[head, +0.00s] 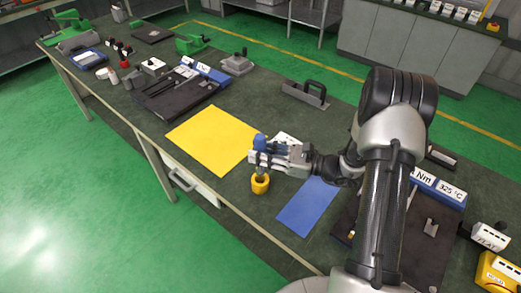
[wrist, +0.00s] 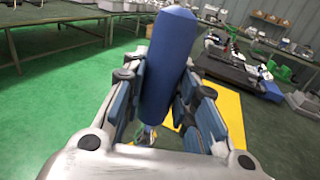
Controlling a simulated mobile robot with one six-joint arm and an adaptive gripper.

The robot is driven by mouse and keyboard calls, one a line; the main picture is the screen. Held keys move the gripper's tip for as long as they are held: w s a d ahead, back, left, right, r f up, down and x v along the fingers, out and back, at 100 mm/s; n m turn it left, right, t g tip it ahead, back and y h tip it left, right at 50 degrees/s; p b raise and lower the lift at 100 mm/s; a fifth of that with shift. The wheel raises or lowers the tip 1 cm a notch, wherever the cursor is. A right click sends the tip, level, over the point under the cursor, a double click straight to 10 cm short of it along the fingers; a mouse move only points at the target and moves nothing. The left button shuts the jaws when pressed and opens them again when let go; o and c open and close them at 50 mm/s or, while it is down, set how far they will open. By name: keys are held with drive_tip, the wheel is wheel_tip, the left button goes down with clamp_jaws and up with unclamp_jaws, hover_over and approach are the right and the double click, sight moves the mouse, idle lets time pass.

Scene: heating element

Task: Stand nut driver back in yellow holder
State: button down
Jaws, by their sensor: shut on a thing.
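The nut driver has a blue handle, which shows in the head view (head: 259,141) and upright, slightly tilted, in the wrist view (wrist: 169,65). My gripper (head: 256,158) is shut on this handle, with its fingers on both sides of it in the wrist view (wrist: 165,100). The yellow holder (head: 260,184) stands on the bench near its front edge, directly below my gripper in the head view. The driver's lower end is at or just over the holder's mouth; I cannot tell how far in it is. In the wrist view my gripper mostly hides the holder.
A yellow mat (head: 212,138) lies left of the holder and a blue mat (head: 307,207) lies right of it. A dark tray (head: 176,97) and a black-handled block (head: 305,94) are further back. The bench's front edge runs close to the holder.

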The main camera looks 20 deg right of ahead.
sight(263, 170)
drive_tip(key=shift+f+b, duration=0.55)
drive_tip(key=shift+f, duration=0.55)
drive_tip(key=shift+f+b, duration=2.1)
drive_tip(key=shift+f, duration=0.95)
idle(0.5)
drive_tip(key=c, duration=1.2)
unclamp_jaws()
drive_tip(key=v, duration=0.7)
drive_tip(key=shift+d, duration=0.3)
drive_tip(key=shift+s+r, duration=0.1)
